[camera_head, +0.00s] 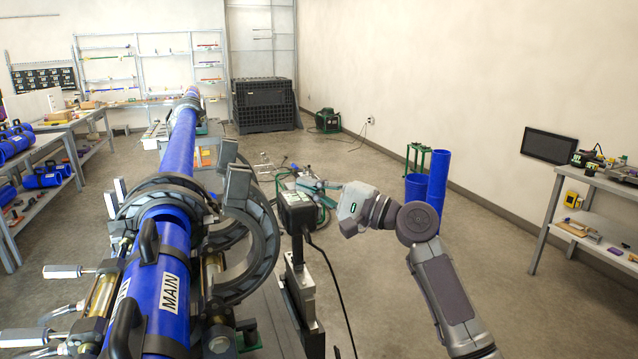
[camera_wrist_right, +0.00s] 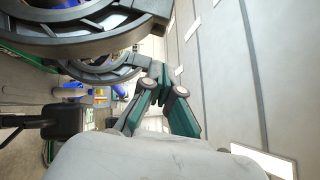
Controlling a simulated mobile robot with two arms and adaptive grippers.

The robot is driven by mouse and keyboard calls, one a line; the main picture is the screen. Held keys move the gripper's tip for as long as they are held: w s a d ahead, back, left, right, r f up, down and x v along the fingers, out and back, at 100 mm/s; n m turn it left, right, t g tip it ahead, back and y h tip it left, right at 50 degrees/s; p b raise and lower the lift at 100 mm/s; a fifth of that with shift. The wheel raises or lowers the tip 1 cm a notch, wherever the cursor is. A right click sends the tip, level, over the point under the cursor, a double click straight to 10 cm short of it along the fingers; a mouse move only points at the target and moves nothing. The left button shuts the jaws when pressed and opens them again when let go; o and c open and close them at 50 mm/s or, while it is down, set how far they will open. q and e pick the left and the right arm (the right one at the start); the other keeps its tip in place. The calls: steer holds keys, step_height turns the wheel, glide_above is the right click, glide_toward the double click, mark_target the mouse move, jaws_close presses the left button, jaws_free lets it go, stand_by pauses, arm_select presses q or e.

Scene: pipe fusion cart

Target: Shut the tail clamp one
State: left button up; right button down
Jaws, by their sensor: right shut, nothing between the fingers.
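A blue pipe (camera_head: 172,275) marked MAIN lies along the cart through dark grey ring clamps. Curved upper clamp halves (camera_head: 265,235) stand swung open to the right of the pipe, one behind the other. I cannot tell which is tail clamp one. In the right wrist view, curved clamp arcs (camera_wrist_right: 85,38) fill the upper left. My right gripper (camera_head: 298,184) is right of the open clamp halves, apart from them in the head view, its teal fingers pointing left. In the right wrist view the fingertips (camera_wrist_right: 158,72) meet, shut and empty, near the end of an arc. My left gripper is out of view.
Upright blue pipes (camera_head: 438,180) stand on the floor behind my right arm. A shelf table (camera_head: 590,185) is at the right. The floor between is mostly clear.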

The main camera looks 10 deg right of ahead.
mark_target(251, 170)
steer(key=a+p, duration=0.1)
steer(key=a, duration=0.1)
steer(key=w+a+r+p, duration=0.1)
steer(key=a, duration=0.1)
steer(key=w+a+p, duration=0.1)
steer(key=a, duration=0.1)
steer(key=shift+w+a+r, duration=0.15)
steer(key=shift+a+r, duration=0.15)
steer(key=shift+a, duration=0.35)
steer(key=shift+s+a, duration=0.15)
steer(key=shift+s, duration=0.1)
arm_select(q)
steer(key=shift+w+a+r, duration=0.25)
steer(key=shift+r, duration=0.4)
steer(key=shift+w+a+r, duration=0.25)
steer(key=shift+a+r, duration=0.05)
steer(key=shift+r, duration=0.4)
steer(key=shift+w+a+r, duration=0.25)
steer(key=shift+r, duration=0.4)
arm_select(e)
steer(key=shift+w+a, duration=0.1)
steer(key=shift+a, duration=0.05)
